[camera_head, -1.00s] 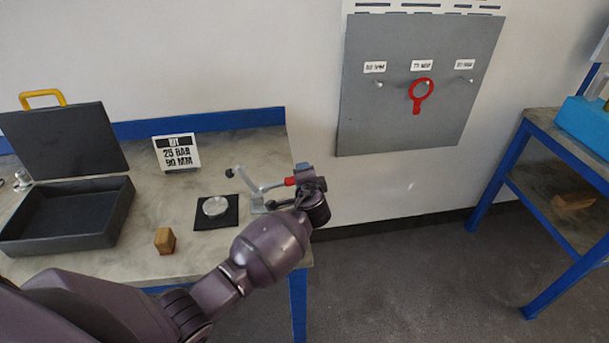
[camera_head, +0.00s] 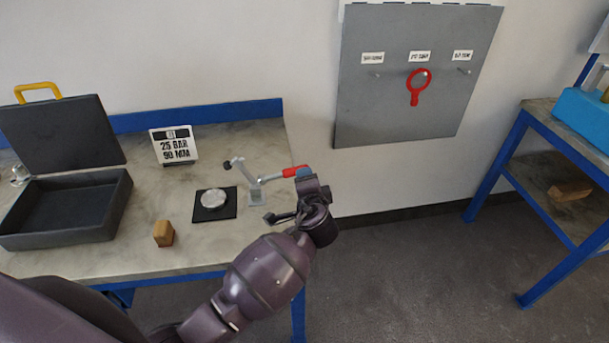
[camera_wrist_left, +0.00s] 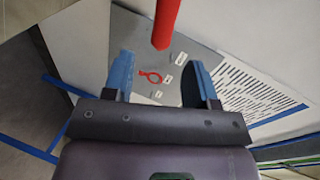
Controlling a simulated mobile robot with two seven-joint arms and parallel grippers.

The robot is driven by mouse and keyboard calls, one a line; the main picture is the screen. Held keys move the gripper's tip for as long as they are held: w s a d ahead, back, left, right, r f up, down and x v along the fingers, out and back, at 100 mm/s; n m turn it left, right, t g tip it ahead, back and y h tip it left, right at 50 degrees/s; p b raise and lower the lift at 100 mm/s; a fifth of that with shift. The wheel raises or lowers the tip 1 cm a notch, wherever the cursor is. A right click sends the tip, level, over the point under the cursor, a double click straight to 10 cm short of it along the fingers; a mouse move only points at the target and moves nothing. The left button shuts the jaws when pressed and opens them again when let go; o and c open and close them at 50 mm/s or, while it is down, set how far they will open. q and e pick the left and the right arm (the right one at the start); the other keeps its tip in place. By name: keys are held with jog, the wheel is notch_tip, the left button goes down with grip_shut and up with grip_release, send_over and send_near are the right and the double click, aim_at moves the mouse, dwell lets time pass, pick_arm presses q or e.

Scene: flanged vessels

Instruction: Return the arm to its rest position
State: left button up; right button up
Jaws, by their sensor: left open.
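My left gripper (camera_head: 304,184) is at the right end of the workbench, just beside the red handle (camera_head: 295,171) of a toggle clamp. In the left wrist view the gripper (camera_wrist_left: 159,82) is open, its two blue fingers apart with nothing held between them. The red handle (camera_wrist_left: 166,22) shows beyond the fingers at the top of that view; whether it touches them I cannot tell. The clamp (camera_head: 256,186) stands next to a round metal disc (camera_head: 214,199) on a black pad. My right gripper is not in view.
On the workbench (camera_head: 100,255) are an open black case (camera_head: 60,228), a wooden block (camera_head: 164,233) and a "25 BAR 90 MM" sign (camera_head: 174,146). A grey wall panel (camera_head: 380,110) holds a red ring tag (camera_head: 416,96). Floor (camera_head: 410,270) between the benches is clear.

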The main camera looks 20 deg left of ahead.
pick_arm(q)
jog(key=shift+v, duration=0.85)
jog(key=s+a+f+n+g, duration=0.1)
jog(key=s, duration=0.2)
jog(key=s+a+f+n+g, duration=0.1)
jog(key=s+a+f+n, duration=0.1)
jog(key=s, duration=0.1)
jog(key=s+a+f+n+g+h, duration=0.1)
jog(key=s+a+g, duration=0.1)
jog(key=s, duration=0.2)
jog(key=shift+s+f, duration=0.1)
jog(key=shift+f, duration=0.1)
jog(key=s+a+r+n+g+h, duration=0.15)
jog(key=s+n+g+h, duration=0.4)
jog(key=s, duration=1.75)
jog(key=w+f+t, duration=0.7)
jog(key=f+t, duration=0.1)
jog(key=f, duration=0.2)
jog(key=shift+w+a+f, duration=0.25)
jog(key=shift+a+f, duration=0.05)
jog(key=shift+f, duration=0.05)
jog(key=shift+h, duration=0.25)
